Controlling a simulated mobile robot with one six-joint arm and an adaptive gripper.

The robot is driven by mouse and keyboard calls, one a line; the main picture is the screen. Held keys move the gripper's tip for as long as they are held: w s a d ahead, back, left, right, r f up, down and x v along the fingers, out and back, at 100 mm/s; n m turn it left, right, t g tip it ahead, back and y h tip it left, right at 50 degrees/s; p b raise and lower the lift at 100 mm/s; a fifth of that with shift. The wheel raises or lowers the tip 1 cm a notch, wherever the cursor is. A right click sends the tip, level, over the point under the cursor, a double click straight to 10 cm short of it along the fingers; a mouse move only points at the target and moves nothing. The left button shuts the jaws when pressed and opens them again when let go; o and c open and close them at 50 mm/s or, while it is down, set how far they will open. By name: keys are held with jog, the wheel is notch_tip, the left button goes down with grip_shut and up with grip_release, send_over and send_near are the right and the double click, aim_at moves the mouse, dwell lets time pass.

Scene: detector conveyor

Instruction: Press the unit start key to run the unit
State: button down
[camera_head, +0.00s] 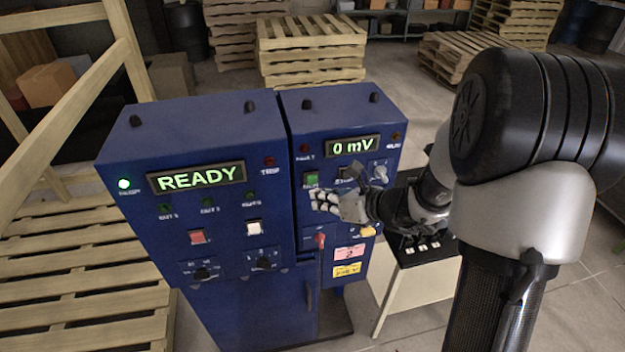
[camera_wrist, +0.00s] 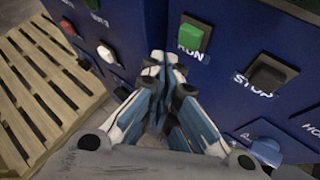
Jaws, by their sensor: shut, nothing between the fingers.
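The blue right-hand cabinet (camera_head: 305,125) has a green key (camera_head: 312,179). In the wrist view this green key (camera_wrist: 190,38) carries the label RUN, with a dark STOP key (camera_wrist: 268,75) to its right; the STOP key also shows in the head view (camera_head: 345,174). My gripper (camera_head: 318,201) is shut and empty, its fingertips just below the green key in the head view. In the wrist view my gripper (camera_wrist: 166,62) points at the panel, fingertips below and left of the green key, with the key fully visible. I cannot tell whether the tips touch the panel. The right display (camera_head: 353,146) reads 0 mV.
The left cabinet (camera_head: 215,130) has a lit READY display (camera_head: 196,178), a red key (camera_head: 197,237) and a white key (camera_head: 254,228). A red handle (camera_head: 320,240) and a grey knob (camera_head: 380,172) are near my gripper. Pallets (camera_head: 310,45) stand behind.

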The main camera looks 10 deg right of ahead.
jog(key=shift+w, duration=0.7)
dwell(1.0)
jog(key=shift+w, duration=0.4)
jog(key=shift+w, duration=0.55)
dwell(0.6)
jog(key=shift+s, duration=0.95)
jog(key=shift+s+b, duration=0.1)
jog(key=shift+b, duration=0.2)
jog(key=s, duration=0.4)
jog(key=shift+s+b, duration=0.4)
